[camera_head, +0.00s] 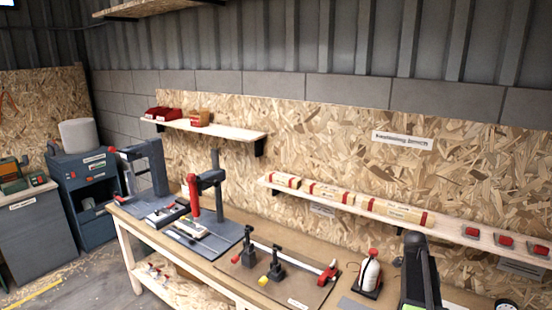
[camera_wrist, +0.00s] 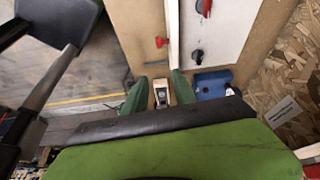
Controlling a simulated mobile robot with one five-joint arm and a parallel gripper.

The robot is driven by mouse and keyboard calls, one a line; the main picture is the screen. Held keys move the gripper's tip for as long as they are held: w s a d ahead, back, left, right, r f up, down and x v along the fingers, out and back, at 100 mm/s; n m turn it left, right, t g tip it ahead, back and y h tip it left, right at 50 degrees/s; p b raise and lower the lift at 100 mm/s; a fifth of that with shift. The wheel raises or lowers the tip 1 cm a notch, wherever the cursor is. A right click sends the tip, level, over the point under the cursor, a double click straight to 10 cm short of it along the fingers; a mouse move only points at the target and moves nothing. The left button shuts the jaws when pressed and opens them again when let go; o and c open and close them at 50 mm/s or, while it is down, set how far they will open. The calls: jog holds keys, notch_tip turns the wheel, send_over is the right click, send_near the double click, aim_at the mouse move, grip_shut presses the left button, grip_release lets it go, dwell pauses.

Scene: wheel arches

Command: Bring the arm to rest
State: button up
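In the wrist view my gripper (camera_wrist: 159,80) shows two green fingers standing apart, with a gap between them. A small pale and dark object (camera_wrist: 160,94) appears in that gap, with bare space on both sides of it, so the fingers do not seem to grip it. A brown bench surface (camera_wrist: 140,35) lies beyond the fingertips. My gripper cannot be made out clearly in the head view. A black upright shape with a green edge (camera_head: 416,272) stands at the lower right there, and I cannot tell whether it is part of my arm.
In the head view a workbench (camera_head: 130,222) carries clamps, a press stand (camera_head: 214,190) and a white bottle (camera_head: 370,272). Wall shelves (camera_head: 230,130) hold boxes. A blue cabinet (camera_head: 88,190) stands at left. In the wrist view a blue block (camera_wrist: 212,82) lies right of the fingers.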

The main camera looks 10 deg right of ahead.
jog(key=w+a+f+n+b, duration=0.2)
jog(key=a+f+b, duration=0.1)
jog(key=a, duration=0.4)
jog(key=w+a+f+n+t+b, duration=0.1)
jog(key=w+a+f+b, duration=0.2)
jog(key=a, duration=0.4)
jog(key=w+a+f+n+b, duration=0.1)
jog(key=a+f+n+b, duration=0.1)
jog(key=a+f, duration=0.3)
jog(key=s+a+f+n+y+b, duration=0.1)
jog(key=s+a+f+n+b, duration=0.1)
jog(key=a+n, duration=0.8)
jog(key=s+a+f+n+t+y+b, duration=0.1)
jog(key=s+a+n, duration=0.4)
jog(key=a+n, duration=0.5)
jog(key=shift+s+a+f+t+y+b, duration=0.25)
jog(key=shift+a+f+y+b, duration=0.35)
jog(key=shift+f+y+b, duration=0.3)
